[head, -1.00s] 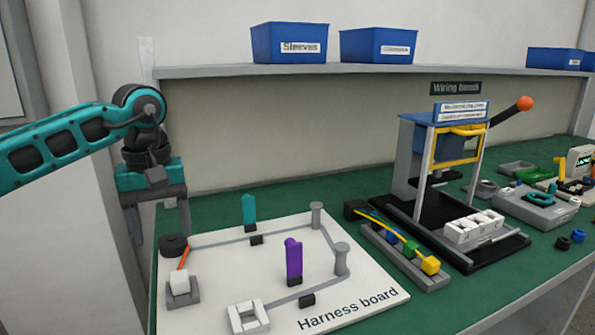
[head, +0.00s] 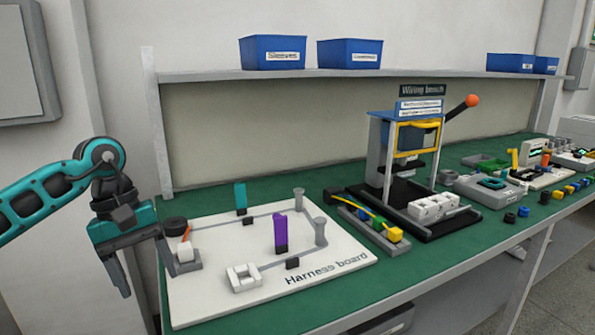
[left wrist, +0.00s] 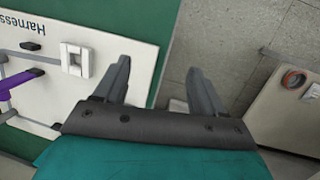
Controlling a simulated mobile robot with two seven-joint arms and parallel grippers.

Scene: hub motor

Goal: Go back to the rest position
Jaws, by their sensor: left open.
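My left gripper (head: 150,285) is at the left in the head view, pointing down beside the left edge of the harness board. Its two fingers are apart and nothing is between them. In the left wrist view the left gripper (left wrist: 160,82) shows its open fingers, with floor between and beyond them. The white harness board (head: 200,305) lies on the green bench (head: 460,225). It also shows in the left wrist view (left wrist: 115,55), to the left of the fingers. My right gripper does not show.
The board bears a purple post (head: 280,230), a teal post (head: 240,198), grey pegs and a white square block (head: 243,277). A black press stand (head: 440,227) with an orange-knobbed lever stands to the right. Blue bins (head: 349,53) sit on the shelf above.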

